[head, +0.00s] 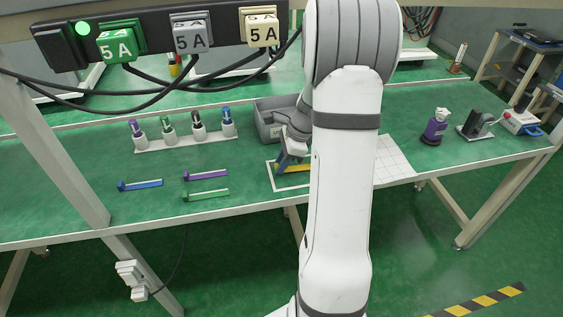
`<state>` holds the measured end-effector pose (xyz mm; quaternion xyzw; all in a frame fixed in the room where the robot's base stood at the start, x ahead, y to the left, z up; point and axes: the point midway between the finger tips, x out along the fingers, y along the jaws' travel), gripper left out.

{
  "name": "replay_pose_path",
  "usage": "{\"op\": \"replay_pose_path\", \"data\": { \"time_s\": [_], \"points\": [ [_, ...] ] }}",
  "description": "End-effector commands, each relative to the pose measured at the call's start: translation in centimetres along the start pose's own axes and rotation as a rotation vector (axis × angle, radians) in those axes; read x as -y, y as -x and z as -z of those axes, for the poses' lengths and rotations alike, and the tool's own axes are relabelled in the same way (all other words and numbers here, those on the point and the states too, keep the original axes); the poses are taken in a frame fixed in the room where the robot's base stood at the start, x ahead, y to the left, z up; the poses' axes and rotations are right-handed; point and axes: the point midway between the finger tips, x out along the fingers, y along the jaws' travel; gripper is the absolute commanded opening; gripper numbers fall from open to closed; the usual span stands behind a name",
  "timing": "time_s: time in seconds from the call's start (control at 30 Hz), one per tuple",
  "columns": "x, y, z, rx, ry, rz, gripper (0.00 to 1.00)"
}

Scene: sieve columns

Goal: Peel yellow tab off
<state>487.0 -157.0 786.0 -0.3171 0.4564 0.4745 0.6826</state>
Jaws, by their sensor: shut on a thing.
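A yellow piece (301,168), which looks like the yellow tab, is low over or on a white-outlined rectangle (292,188) on the green bench. It is partly hidden behind my arm. My gripper (287,164), with blue fingers, points down at its left end and is shut on it. The exact contact is small and partly hidden, and I cannot tell whether the tab is joined to anything or lifted.
A grey bin (268,120) is behind my gripper. A purple bottle (435,128) stands at right.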

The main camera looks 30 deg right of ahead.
Motion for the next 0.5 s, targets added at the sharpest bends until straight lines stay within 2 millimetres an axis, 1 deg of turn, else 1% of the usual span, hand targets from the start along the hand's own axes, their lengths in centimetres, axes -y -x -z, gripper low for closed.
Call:
{"op": "replay_pose_path", "data": {
  "time_s": [0.5],
  "points": [
    [0.03, 0.57, -0.24, 0.0, 0.0, 0.001, 0.0]
  ]
}}
